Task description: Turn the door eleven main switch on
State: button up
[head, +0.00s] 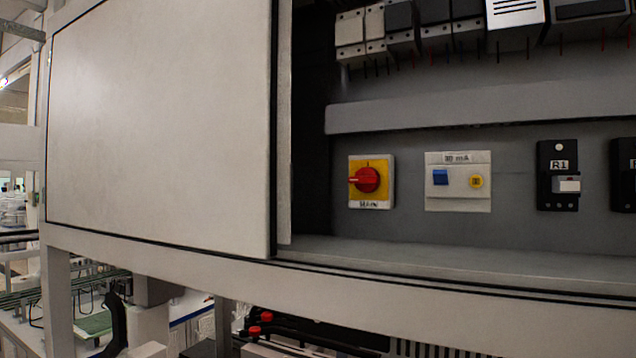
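A rotary switch with a red knob (367,179) on a yellow plate sits on the grey back panel of an open cabinet. Its knob handle points to the left, roughly horizontal. No marking in view reads door eleven, so I cannot tell whether this is that main switch. My gripper is not in view.
A large pale sliding door (160,120) covers the cabinet's left part. Right of the switch are a white 30 mA device (458,182) with a blue lever and yellow button, and a black R1 unit (557,175). A grey ledge (450,262) runs below.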

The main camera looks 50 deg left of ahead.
aim_at(367, 179)
jog(key=u, duration=1.8)
